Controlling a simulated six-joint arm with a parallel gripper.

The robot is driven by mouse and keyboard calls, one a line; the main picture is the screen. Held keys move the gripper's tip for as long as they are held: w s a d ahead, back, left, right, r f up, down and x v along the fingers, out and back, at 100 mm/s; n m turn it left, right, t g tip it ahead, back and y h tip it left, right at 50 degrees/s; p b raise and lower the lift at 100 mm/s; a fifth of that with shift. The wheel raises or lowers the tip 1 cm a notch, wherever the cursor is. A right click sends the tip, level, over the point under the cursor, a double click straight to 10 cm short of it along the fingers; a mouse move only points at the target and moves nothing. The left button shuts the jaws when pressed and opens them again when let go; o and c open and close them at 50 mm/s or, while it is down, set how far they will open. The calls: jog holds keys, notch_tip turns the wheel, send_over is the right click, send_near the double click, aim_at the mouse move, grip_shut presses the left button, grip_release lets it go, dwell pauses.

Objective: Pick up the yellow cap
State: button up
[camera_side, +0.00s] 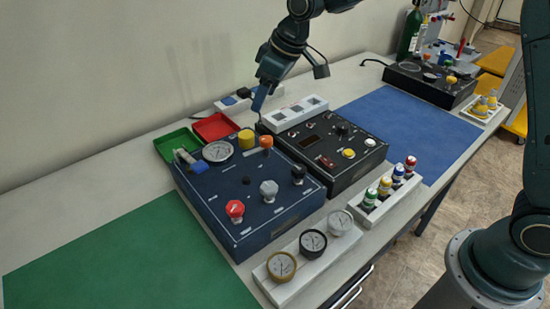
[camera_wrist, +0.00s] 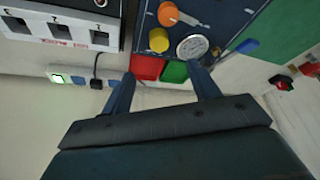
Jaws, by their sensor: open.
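The yellow cap (camera_side: 246,139) is a short cylinder at the back edge of the blue trainer panel (camera_side: 222,213). It stands beside an orange knob and a round gauge. The yellow cap also shows in the wrist view (camera_wrist: 158,39), just beyond the space between my fingertips. My gripper (camera_side: 258,108) is above and behind the panel, close to the yellow cap but apart from it. In the wrist view my gripper (camera_wrist: 160,74) has two blue fingers spread apart with nothing between them.
Red (camera_side: 216,127) and green (camera_side: 177,143) trays lie behind the panel. The orange knob (camera_side: 266,142) and gauge (camera_side: 218,151) stand near the cap. A black control box (camera_side: 325,160) and white switch block (camera_side: 293,114) are to the right. The green mat (camera_side: 125,262) is clear.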

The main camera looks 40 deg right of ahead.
jog(key=shift+f, duration=0.1)
send_over(248, 135)
jog(key=s, duration=0.2)
jog(key=shift+w+d+f, duration=0.1)
jog(key=shift+d+f, duration=0.05)
jog(key=shift+f, duration=1.15)
jog(key=shift+d+f, duration=0.15)
jog(key=shift+f, duration=1.1)
jog(key=shift+w+d+f, duration=0.1)
jog(key=shift+d+f, duration=0.05)
jog(key=shift+f, duration=1.15)
jog(key=shift+x, duration=2.6)
jog(key=shift+d, duration=0.1)
jog(key=c, duration=1)
